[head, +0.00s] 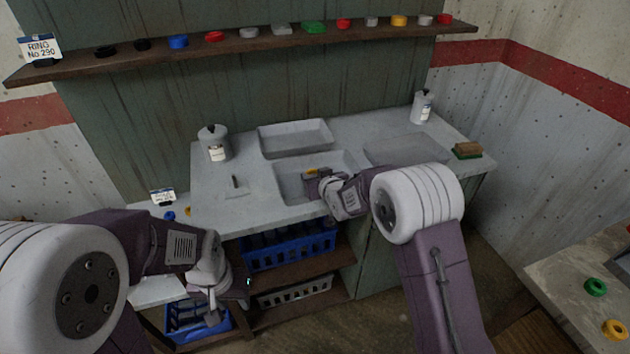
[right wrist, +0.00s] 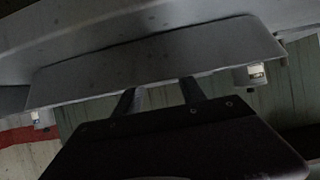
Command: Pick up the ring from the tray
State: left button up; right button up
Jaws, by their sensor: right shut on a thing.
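My right gripper (head: 318,182) is low over the front grey tray (head: 283,180) on the worktop in the head view. A small yellow piece, apparently the ring (head: 311,171), shows at its fingertips, and the jaws are shut on it. Most of the ring is hidden by the gripper. In the right wrist view the two fingers (right wrist: 160,97) reach toward a grey surface, and I cannot make out the ring there. My left gripper (head: 240,290) hangs in front of the lower shelves, with its jaws too dark to read.
The worktop (head: 225,192) also holds a back tray (head: 296,124), a shallow right tray (head: 405,150), two jars (head: 214,145) and a brush (head: 467,151). Several coloured rings line the shelf (head: 270,43) above, with a ring sign (head: 40,49). Blue crates (head: 290,255) stand below.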

notch_tip(320, 180, up, 2)
jog(key=shift+d+r, duration=0.1)
jog(key=shift+r, duration=0.1)
jog(key=s+d+r+p, duration=0.2)
jog(key=s+d+r, duration=0.3)
jog(key=d, duration=0.5)
jog(key=shift+s+r, duration=0.25)
jog(key=shift+r, duration=0.55)
